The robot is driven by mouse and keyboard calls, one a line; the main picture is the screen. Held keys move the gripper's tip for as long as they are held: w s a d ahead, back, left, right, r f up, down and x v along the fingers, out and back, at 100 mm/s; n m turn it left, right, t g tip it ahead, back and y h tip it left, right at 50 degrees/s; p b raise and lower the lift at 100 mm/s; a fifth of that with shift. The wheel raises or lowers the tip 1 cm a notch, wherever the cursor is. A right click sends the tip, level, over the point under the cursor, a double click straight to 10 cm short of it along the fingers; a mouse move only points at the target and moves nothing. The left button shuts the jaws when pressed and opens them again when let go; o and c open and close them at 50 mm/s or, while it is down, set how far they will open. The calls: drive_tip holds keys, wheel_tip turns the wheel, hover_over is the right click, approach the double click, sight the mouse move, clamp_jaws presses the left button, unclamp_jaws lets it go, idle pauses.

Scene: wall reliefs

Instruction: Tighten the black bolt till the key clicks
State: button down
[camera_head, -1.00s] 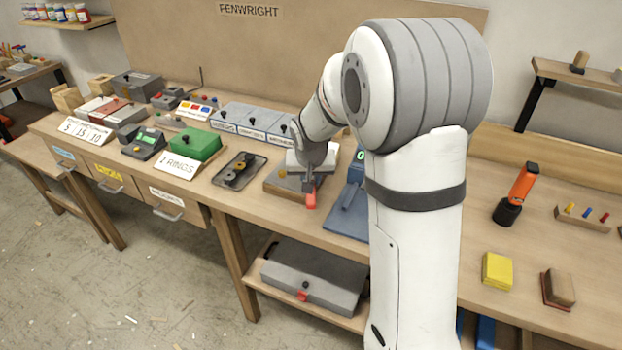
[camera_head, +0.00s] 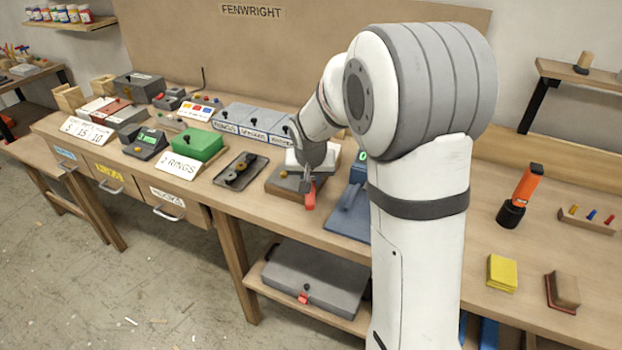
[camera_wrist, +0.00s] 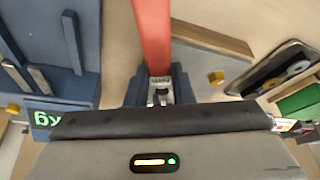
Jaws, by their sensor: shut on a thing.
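My gripper (camera_head: 308,183) is shut on a red-handled key (camera_head: 310,198) above the front of a block with a grey plate (camera_head: 285,182) on the bench. In the wrist view the red handle (camera_wrist: 153,40) runs up from between the jaws (camera_wrist: 160,90). A brass-coloured bolt head (camera_wrist: 215,78) sits on the plate beside the key; it also shows in the head view (camera_head: 283,174). I cannot make out the black bolt; the key's working end is hidden by the gripper.
A blue device with a green display (camera_head: 350,195) stands close on the right. A dark tray with rings (camera_head: 240,172) and a green box (camera_head: 198,145) lie to the left. A grey case (camera_head: 315,278) sits on the shelf below. An orange-and-black tool (camera_head: 519,195) stands on the right bench.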

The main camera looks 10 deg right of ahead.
drive_tip(key=shift+w+a+r+m+h+b, duration=0.1)
drive_tip(key=shift+w+a+m+h+b, duration=0.15)
drive_tip(key=shift+a+m+b, duration=0.75)
drive_tip(key=shift+w+a+m+h+b, duration=0.2)
drive_tip(key=shift+m+b, duration=0.2)
drive_tip(key=shift+b, duration=1.15)
idle(2.0)
